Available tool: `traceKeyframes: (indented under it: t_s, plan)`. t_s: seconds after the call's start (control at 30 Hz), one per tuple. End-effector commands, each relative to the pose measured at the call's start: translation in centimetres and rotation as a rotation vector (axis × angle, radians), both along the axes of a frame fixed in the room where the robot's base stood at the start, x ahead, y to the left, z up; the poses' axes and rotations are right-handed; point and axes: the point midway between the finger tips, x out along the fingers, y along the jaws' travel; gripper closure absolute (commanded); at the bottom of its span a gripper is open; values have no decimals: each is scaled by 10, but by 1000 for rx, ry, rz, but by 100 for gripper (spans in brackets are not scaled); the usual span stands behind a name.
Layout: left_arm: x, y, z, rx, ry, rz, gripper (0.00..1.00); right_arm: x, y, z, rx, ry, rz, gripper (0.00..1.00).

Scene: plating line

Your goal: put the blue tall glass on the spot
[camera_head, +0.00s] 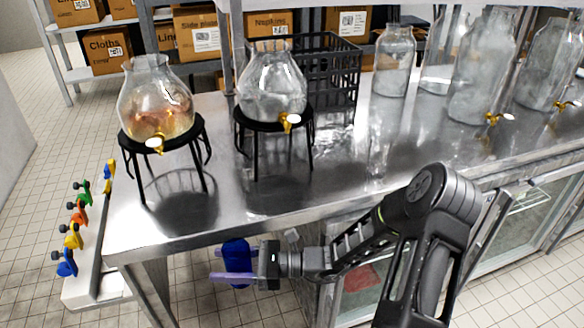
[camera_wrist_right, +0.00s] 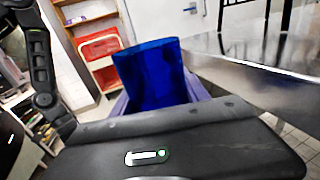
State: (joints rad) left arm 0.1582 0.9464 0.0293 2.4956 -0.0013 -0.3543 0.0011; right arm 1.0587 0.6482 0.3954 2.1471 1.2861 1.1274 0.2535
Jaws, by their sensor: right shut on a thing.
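The blue tall glass (camera_head: 237,256) is held in my right gripper (camera_head: 226,264), in front of the steel counter's near edge in the head view. The gripper's purple fingers are shut on either side of it. In the right wrist view the blue glass (camera_wrist_right: 155,72) stands up between the purple fingers, and its lower part is hidden behind the gripper body. I cannot make out a marked spot in either view. My left gripper is not in view.
On the steel counter (camera_head: 250,205) stand two glass dispensers with taps on black stands; the left one (camera_head: 152,100) holds amber liquid. A black crate (camera_head: 335,70) and several large jars stand behind and right. The counter's front left is clear. Coloured clamps (camera_head: 72,236) are left of it.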

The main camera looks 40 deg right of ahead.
Motion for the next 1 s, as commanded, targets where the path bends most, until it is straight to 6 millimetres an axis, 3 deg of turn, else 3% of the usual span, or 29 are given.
traceKeyframes:
  t_s: [0.17,0.27,0.37,0.5,0.73,0.83,1.0]
  plan:
    - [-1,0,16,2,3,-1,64,16,-20,25,-3,4,-90,96]
    - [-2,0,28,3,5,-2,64,32,-43,47,-3,7,-187,96]
    - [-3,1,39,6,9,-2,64,49,-75,69,-4,5,-313,96]
    - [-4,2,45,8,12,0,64,69,-131,92,-3,1,-534,96]
    - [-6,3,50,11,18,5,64,78,-221,114,-3,-5,-868,96]
    - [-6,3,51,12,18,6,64,76,-242,118,-2,-5,-945,96]
    - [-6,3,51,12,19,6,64,75,-252,119,-1,-4,-980,96]
